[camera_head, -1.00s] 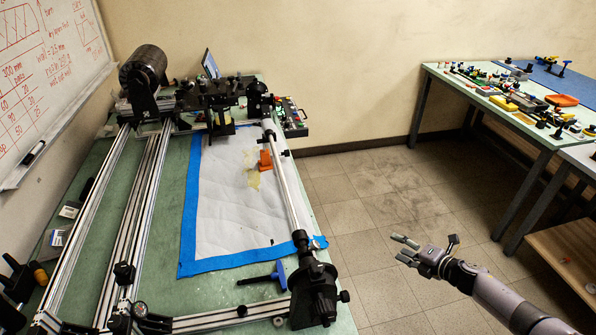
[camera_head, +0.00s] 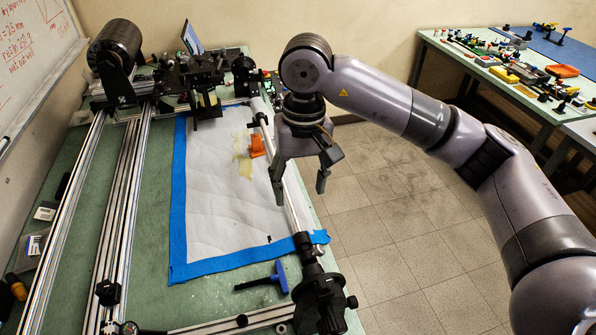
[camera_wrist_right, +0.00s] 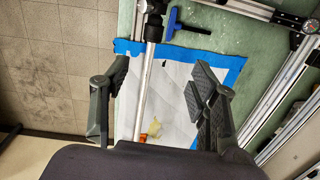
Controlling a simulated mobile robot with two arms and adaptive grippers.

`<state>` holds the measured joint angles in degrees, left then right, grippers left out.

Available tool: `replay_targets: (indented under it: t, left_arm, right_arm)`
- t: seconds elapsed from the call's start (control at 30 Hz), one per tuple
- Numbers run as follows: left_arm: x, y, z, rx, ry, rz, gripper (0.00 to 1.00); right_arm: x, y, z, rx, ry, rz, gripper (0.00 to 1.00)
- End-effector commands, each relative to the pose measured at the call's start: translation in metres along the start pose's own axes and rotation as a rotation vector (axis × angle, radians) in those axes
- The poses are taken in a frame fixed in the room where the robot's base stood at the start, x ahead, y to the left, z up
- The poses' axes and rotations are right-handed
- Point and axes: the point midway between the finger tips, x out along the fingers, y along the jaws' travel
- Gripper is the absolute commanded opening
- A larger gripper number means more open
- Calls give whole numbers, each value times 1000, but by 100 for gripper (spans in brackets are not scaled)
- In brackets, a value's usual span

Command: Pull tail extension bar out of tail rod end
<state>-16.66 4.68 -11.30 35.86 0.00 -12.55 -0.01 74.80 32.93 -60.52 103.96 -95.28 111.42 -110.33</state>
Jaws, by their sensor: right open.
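A long silver bar, likely the tail extension bar (camera_head: 293,202), runs along the table's right side. Its near end meets a black collar, likely the tail rod end (camera_head: 304,243), in front of a black tailstock (camera_head: 322,300). My right gripper (camera_head: 299,188) is open and points down over the bar, with a finger on each side in the picture. In the right wrist view the bar (camera_wrist_right: 147,70) passes between the open fingers (camera_wrist_right: 160,75), nearer the left one. No contact shows. The collar (camera_wrist_right: 154,26) is at the top there. My left gripper is out of view.
A blue-handled tool (camera_head: 278,278) lies beside the tailstock. White cloth edged with blue tape (camera_head: 178,215) covers the table's middle. An orange piece (camera_head: 257,146) sits near the bar. A cluttered side table (camera_head: 480,62) stands right, with open floor between.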

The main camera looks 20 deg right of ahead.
Motion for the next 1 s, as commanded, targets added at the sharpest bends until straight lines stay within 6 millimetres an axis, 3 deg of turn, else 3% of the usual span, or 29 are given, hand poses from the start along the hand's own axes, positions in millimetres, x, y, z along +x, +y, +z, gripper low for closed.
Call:
replay_targets:
  t: [0.13, 0.27, 0.8, 1.0]
  left_arm:
    - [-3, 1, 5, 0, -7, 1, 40]
    - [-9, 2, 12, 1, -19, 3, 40]
    - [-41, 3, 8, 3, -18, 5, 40]
    - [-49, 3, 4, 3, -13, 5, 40]
  right_arm:
    - [-1, 5, -1, -46, 32, 51, 55]
    - [16, 6, 0, -44, 27, 50, 55]
    - [122, 10, -3, -40, 24, 46, 55]
    - [151, 11, -5, -40, 28, 45, 55]
